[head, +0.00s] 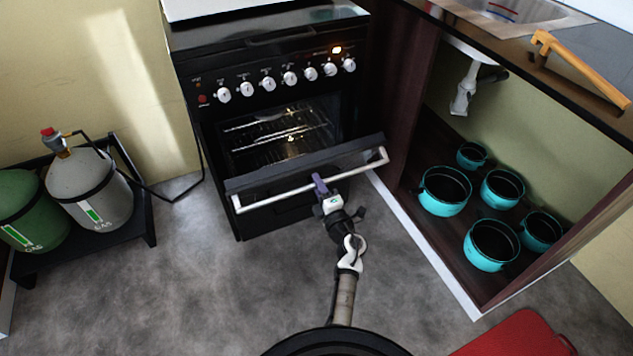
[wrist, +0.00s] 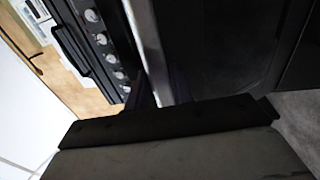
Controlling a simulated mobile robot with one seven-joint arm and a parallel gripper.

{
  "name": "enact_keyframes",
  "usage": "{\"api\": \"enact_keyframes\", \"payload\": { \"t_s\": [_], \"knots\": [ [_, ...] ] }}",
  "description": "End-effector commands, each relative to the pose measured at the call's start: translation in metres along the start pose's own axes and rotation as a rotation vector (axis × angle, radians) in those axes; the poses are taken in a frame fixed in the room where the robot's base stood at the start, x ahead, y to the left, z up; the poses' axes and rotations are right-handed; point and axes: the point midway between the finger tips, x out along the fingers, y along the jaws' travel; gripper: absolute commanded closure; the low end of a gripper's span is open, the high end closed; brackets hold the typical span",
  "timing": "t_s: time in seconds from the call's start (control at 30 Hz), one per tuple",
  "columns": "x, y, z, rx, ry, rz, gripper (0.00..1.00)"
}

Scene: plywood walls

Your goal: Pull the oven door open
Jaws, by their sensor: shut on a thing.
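The black oven (head: 270,110) stands against the wall in the head view. Its door (head: 300,165) is partly open, tilted out from the top, and the lit racks inside show above it. A pale bar handle (head: 270,198) runs along the top of the door. My gripper (head: 319,184) is shut on the handle near its middle. In the wrist view the handle (wrist: 148,45) runs up from the gripper (wrist: 162,92), whose fingertips are mostly dark and partly hidden. The oven's control knobs (wrist: 104,40) show at the upper left there.
Gas cylinders (head: 90,188) stand on a low black rack at the left. An open cabinet (head: 440,250) with several turquoise pots is close on the right. A red mat (head: 515,335) lies at the lower right. Grey floor (head: 200,280) is clear in front of the oven.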

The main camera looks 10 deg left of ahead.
Motion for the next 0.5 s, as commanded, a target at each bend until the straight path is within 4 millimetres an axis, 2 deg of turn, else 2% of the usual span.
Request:
{"api": "enact_keyframes", "payload": {
  "t_s": [0.03, 0.37, 0.4, 0.5],
  "knots": [
    [-0.0020, -0.0051, 0.0003, -0.001, -0.003, -0.009, 1.00],
    [-0.0021, -0.0061, 0.0003, -0.002, -0.004, -0.011, 1.00],
    [-0.0021, -0.0062, 0.0003, -0.001, -0.004, -0.011, 0.71],
    [-0.0018, -0.0053, 0.0003, -0.001, -0.004, -0.009, 0.58]
  ]
}}
